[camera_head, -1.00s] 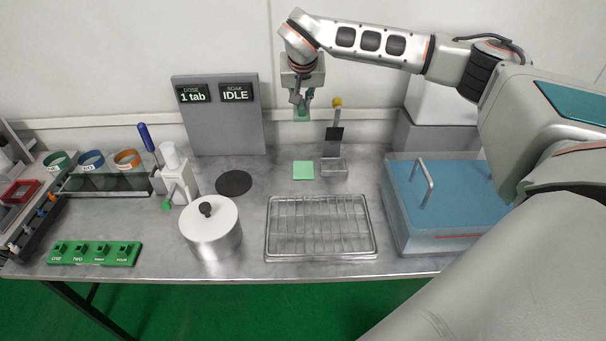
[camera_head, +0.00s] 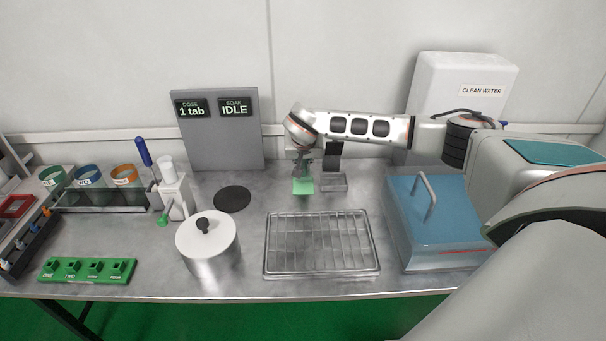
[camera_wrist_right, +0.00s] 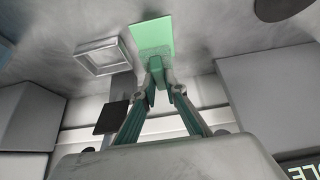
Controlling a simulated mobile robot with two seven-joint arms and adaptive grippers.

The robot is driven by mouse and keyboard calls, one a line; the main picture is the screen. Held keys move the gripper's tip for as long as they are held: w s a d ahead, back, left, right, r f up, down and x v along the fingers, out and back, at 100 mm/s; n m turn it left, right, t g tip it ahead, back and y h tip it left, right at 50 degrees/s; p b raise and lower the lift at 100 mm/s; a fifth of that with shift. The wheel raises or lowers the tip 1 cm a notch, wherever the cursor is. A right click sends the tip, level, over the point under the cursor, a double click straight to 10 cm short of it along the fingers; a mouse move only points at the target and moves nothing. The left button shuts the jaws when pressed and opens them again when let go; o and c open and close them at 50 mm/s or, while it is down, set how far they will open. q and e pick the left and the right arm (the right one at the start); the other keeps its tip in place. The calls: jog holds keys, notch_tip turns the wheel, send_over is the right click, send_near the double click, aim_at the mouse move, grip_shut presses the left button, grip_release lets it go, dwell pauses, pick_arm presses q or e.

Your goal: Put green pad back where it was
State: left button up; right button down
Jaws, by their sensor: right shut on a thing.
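My right gripper (camera_head: 304,170) points down just above a light green square (camera_head: 303,187) on the metal table, at the back middle. It is shut on a small darker green pad, mostly hidden by the fingers in the head view. In the right wrist view the fingertips (camera_wrist_right: 164,72) are close together, with the darker textured pad (camera_wrist_right: 158,57) at their ends, over the near edge of the light green square (camera_wrist_right: 152,32). Whether the pad touches the square I cannot tell. My left gripper is not in view.
A small clear tray (camera_head: 333,182) with an upright post stands right beside the square. A wire rack tray (camera_head: 320,272) lies in front, a lidded pot (camera_head: 208,262) to the left. A blue-lidded bath (camera_head: 440,225) stands right. A black disc (camera_head: 232,199) lies left.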

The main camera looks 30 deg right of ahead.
notch_tip(320, 180, down, 4)
jog(key=shift+r, duration=0.15)
jog(key=shift+f, duration=0.25)
jog(key=c, duration=2)
grip_release()
jog(key=shift+c, duration=0.2)
jog(key=shift+r, duration=0.1)
jog(key=p+v, duration=0.1)
jog(key=v, duration=1.1)
